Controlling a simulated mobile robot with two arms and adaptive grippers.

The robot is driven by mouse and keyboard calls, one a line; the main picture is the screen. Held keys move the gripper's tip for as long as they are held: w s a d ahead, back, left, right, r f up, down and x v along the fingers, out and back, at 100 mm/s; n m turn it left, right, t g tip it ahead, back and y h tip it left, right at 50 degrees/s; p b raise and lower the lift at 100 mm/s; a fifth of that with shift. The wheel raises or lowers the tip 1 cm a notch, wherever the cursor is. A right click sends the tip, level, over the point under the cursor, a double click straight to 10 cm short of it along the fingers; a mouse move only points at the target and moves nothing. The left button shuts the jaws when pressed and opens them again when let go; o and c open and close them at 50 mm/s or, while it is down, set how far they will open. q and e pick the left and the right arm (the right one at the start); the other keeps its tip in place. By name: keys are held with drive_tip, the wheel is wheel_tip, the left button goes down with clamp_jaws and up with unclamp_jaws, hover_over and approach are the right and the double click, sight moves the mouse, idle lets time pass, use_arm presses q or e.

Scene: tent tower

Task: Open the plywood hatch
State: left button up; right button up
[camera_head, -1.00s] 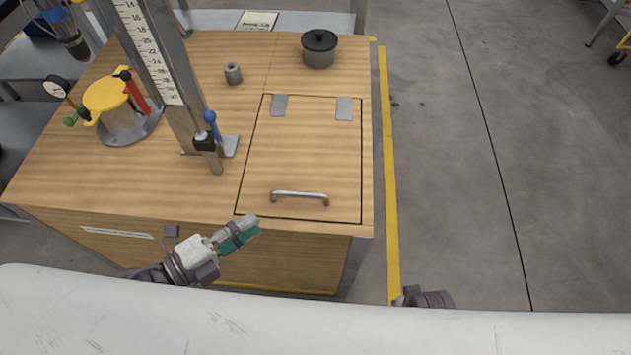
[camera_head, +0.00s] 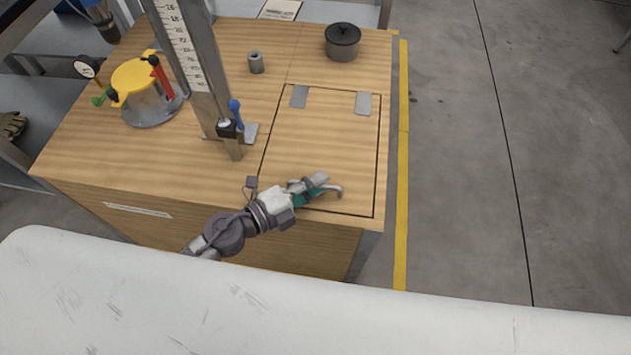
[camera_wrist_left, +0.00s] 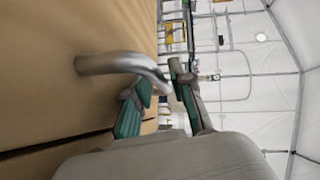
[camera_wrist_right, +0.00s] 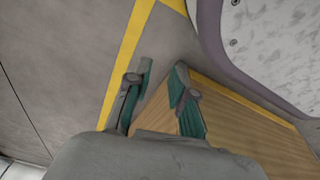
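The plywood hatch (camera_head: 325,140) lies flat and closed in the tabletop, with two grey hinge plates along its far edge. Its metal bar handle (camera_head: 337,191) is near the front edge and mostly hidden by my left gripper (camera_head: 318,188). In the left wrist view, the handle (camera_wrist_left: 112,63) reaches toward the gap between the fingers of my left gripper (camera_wrist_left: 160,84). The fingers stand apart, not closed on the bar. My right gripper (camera_wrist_right: 160,80) is open and empty in its wrist view, over the floor beside the table; it is out of the head view.
A measuring post (camera_head: 190,60) with a blue-knobbed clamp stands left of the hatch. A lidded dark pot (camera_head: 342,42), a small grey cylinder (camera_head: 256,62) and a yellow-topped fixture (camera_head: 140,82) stand on the table. Open floor lies to the right, past a yellow line (camera_head: 403,130).

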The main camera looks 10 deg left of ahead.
use_arm(q)
drive_tip(key=shift+c, duration=0.2)
clamp_jaws()
drive_tip(key=shift+r+p, duration=0.2)
drive_tip(key=shift+p, duration=0.1)
